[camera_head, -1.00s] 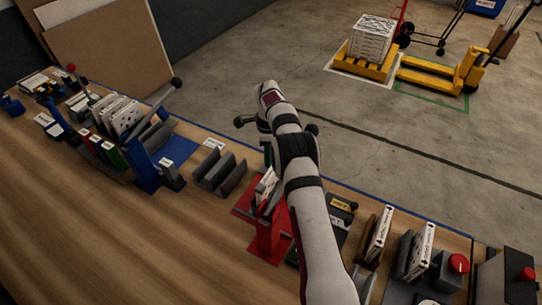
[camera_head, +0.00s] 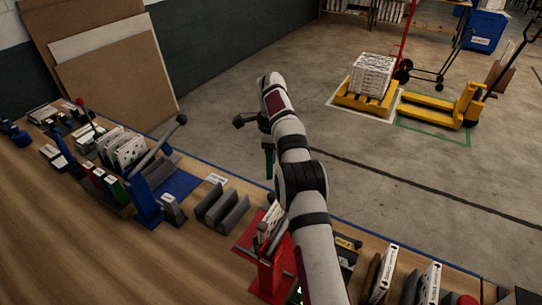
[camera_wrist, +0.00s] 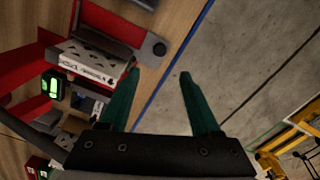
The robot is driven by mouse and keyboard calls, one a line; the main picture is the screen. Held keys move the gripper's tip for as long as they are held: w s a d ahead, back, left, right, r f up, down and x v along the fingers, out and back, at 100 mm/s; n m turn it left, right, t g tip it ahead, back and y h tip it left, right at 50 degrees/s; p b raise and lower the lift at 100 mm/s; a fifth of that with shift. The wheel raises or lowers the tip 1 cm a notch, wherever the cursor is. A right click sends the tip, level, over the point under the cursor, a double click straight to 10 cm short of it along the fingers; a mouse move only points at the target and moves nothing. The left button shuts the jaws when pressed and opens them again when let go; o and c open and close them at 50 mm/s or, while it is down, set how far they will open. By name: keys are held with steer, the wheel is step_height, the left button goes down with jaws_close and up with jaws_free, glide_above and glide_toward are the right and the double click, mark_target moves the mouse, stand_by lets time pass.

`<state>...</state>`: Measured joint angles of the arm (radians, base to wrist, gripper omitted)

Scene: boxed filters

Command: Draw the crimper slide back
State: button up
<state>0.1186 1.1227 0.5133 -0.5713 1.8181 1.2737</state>
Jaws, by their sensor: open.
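My gripper (camera_wrist: 159,76) is open, with two green fingers apart and nothing between them. In the head view my gripper (camera_head: 268,160) hangs beyond the bench's back edge, behind a red fixture (camera_head: 272,272). In the wrist view the red fixture (camera_wrist: 110,20) is at upper left, with a white labelled box (camera_wrist: 95,62) in it. A dark grey part with a round end (camera_wrist: 153,47) lies beside the box, left of and apart from the fingertips. I cannot tell for certain which part is the crimper slide. My arm hides part of the fixture in the head view.
A blue press-like fixture (camera_head: 146,203) with a long lever stands to the left. A grey slotted rack (camera_head: 222,208) sits between it and the red fixture. More boxes (camera_head: 383,272) stand at the right. Open floor (camera_head: 340,120) lies behind the bench.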

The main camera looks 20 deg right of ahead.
steer(key=shift+r, duration=1.75)
steer(key=d+y, duration=0.1)
steer(key=d, duration=0.1)
steer(key=s+d+t+y, duration=0.1)
steer(key=d, duration=0.1)
steer(key=s+d+f+y, duration=0.1)
steer(key=d, duration=0.1)
steer(key=shift+s+y, duration=0.25)
steer(key=shift+y, duration=0.15)
glide_toward(271, 195)
steer(key=shift+t, duration=0.4)
steer(key=x, duration=0.8)
steer(key=shift+s+f, duration=0.25)
steer(key=shift+s, duration=0.1)
steer(key=shift+c, duration=0.3)
jaws_close()
